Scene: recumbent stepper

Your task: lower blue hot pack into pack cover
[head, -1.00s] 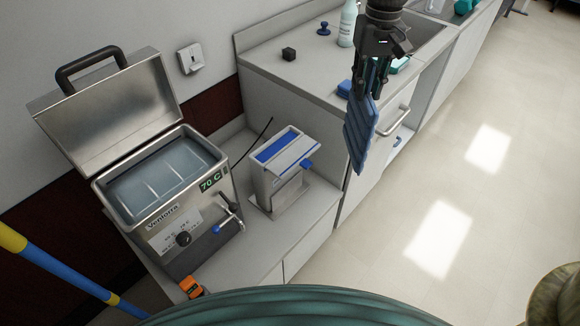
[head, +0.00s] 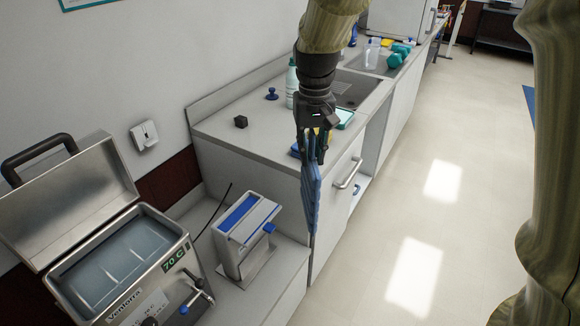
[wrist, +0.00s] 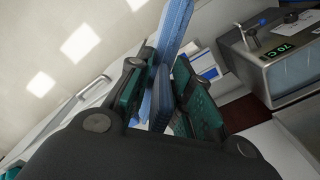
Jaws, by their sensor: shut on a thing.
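The blue hot pack (head: 311,195) hangs upright from my gripper (head: 313,150), seen almost edge-on in the head view. My gripper is shut on its upper end. In the wrist view the pack (wrist: 172,38) runs out between the two teal finger pads of my gripper (wrist: 163,97). The pack cover (head: 232,250) appears to be the pale upright box with a blue-lined slot on top, on the low counter. The pack hangs to its right, apart from it. The cover also shows in the wrist view (wrist: 205,66), partly hidden by a finger.
A steel heating tank (head: 120,265) with its lid open and water inside stands left of the cover. Open floor (head: 430,200) lies to the right.

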